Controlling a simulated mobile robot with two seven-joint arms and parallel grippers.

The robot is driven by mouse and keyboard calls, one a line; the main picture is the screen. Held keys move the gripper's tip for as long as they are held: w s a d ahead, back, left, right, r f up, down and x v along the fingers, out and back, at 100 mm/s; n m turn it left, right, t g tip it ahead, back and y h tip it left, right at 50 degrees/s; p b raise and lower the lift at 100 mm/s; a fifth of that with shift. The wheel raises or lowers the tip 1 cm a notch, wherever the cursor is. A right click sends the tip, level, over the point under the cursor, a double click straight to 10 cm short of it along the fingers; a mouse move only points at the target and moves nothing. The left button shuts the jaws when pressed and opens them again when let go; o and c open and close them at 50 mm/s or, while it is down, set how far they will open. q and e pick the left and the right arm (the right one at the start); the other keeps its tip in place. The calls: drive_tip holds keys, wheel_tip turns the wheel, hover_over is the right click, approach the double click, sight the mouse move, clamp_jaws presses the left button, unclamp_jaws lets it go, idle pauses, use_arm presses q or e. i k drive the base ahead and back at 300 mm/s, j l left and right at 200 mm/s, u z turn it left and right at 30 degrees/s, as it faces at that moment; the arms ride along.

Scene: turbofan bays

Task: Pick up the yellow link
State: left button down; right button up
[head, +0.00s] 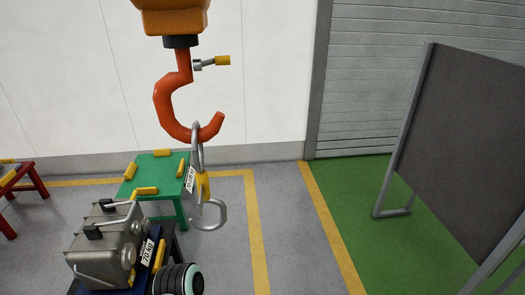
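A large orange-red crane hook (163,100) hangs at the upper middle of the head view. A long grey metal link (197,135) hangs in the hook's bowl. A small yellow piece (203,187) sits on the lower part of this hanging gear, and a rounded grey ring (222,215) hangs at its bottom. The yellow piece is the closest match to a yellow link; I cannot tell its exact shape. A dark rounded part with a teal ring at the bottom edge looks like my own arm. No gripper fingers are visible.
A grey metal case (105,245) with handles stands on a dark blue stand (150,262) at lower left. A green table (150,172) with yellow corner pieces stands behind it. A red stand (22,180) is far left. A dark panel (460,140) stands right. Floor between is clear.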

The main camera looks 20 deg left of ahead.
sight(201, 175)
drive_tip(key=j+u, duration=0.2)
drive_tip(key=u, duration=0.3)
drive_tip(key=j+u, duration=0.25)
drive_tip(key=u, duration=0.25)
drive_tip(key=k, duration=0.05)
